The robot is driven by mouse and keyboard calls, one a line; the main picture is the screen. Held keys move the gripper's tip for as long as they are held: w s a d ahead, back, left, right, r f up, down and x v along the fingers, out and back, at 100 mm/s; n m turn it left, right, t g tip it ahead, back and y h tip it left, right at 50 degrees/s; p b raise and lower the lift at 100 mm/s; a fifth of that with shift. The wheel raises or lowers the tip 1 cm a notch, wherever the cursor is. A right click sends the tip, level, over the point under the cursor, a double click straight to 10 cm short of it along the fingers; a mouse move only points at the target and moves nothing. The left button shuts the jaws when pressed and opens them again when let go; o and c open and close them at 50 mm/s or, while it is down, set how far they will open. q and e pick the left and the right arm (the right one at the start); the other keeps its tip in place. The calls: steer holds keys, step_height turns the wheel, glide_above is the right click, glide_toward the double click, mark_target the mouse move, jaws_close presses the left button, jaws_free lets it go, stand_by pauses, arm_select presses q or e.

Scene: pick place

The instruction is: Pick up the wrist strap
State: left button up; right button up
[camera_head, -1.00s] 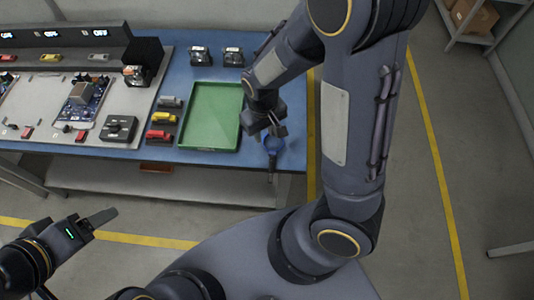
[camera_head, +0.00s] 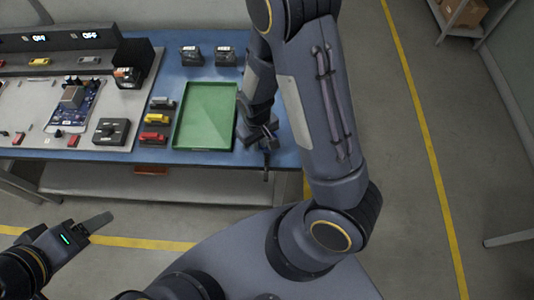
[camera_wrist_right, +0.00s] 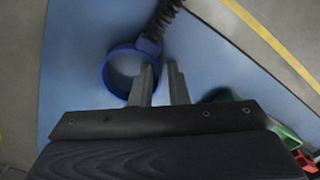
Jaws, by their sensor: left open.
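The wrist strap (camera_wrist_right: 112,62) is a blue ring with a black coiled cord, lying on the blue table top in the right wrist view. Its cord (camera_head: 266,173) hangs over the table's front edge in the head view, where the ring is mostly hidden by my right gripper (camera_head: 262,142). In the right wrist view my right gripper (camera_wrist_right: 161,80) is open, a gap showing between its fingers. One finger overlaps the ring's right side; I cannot tell whether they touch. My left gripper (camera_head: 100,222) is open and empty, away from the table.
A green tray (camera_head: 206,117) lies just left of my right gripper. Small toy cars (camera_head: 155,119) stand left of the tray. A black switch box (camera_head: 110,131) and a circuit board (camera_head: 73,103) are farther left. Two dark boxes (camera_head: 192,55) are behind the tray.

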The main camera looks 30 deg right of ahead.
jaws_close()
steer(key=shift+r, duration=0.1)
steer(key=shift+r, duration=0.5)
steer(key=r, duration=0.3)
steer(key=shift+s+a, duration=0.1)
steer(key=shift+a, duration=0.2)
steer(key=s+a+r+p, duration=0.1)
steer(key=s+a+r, duration=0.7)
steer(key=a+r, duration=0.1)
steer(key=shift+a, duration=0.9)
steer(key=shift+w+f, duration=0.1)
steer(key=shift+f, duration=0.05)
